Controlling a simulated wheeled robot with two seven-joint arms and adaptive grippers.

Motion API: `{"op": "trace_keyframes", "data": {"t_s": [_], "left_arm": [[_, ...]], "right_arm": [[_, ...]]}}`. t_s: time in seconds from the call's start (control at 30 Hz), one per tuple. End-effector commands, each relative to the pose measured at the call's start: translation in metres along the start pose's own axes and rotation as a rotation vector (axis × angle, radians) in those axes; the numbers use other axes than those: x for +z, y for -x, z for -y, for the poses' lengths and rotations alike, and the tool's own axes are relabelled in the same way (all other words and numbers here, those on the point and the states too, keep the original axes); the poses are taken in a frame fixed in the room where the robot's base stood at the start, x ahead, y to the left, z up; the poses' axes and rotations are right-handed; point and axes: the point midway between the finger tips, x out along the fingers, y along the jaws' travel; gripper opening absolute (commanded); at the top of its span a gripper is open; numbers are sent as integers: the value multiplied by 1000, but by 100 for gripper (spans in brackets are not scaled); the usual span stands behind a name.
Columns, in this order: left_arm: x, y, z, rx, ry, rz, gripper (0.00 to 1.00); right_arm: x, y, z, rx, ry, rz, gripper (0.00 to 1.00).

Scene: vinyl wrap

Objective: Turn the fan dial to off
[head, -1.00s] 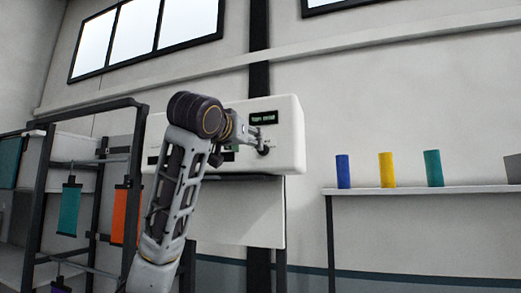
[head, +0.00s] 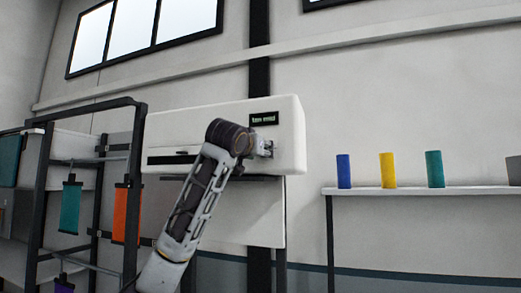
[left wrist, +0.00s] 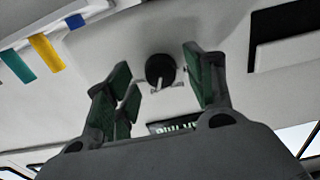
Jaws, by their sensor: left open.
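A white wall unit (head: 225,110) carries a dark display (head: 263,118) with small green text that seems to read "fan mid". The left wrist view shows a round black dial (left wrist: 160,68) with a pale pointer or tab at its lower edge, on the unit's pale face. My left gripper (left wrist: 157,66) is open, its green-padded fingers to either side of the dial, with clear gaps and no visible contact. In the head view my left arm covers the dial, and the gripper is mostly hidden against the unit's lower right. My right gripper is not in view.
A dark slot (head: 172,160) runs along the unit's lower left. A shelf (head: 430,190) at right holds blue (head: 343,171), yellow (head: 387,170) and teal (head: 434,169) rolls. A dark rack (head: 45,200) with hanging coloured pieces stands left. Open wall lies between unit and shelf.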

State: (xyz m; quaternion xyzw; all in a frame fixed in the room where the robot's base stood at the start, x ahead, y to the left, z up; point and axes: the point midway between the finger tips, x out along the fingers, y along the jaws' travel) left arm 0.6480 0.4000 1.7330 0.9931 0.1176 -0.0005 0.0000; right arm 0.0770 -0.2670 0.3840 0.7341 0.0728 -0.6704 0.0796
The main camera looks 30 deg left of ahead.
Motion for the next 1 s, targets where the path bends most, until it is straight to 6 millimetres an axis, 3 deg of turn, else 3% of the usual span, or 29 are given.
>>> {"op": "trace_keyframes", "data": {"t_s": [0.43, 0.77, 1.0], "left_arm": [[0, -6, 0, 0, 0, -1, 53], [0, -6, 0, 0, 0, -1, 10], [0, -6, 0, 1, 10, -1, 8]], "right_arm": [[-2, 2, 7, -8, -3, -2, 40], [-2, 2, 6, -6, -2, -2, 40], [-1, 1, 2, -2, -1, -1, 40]]}}
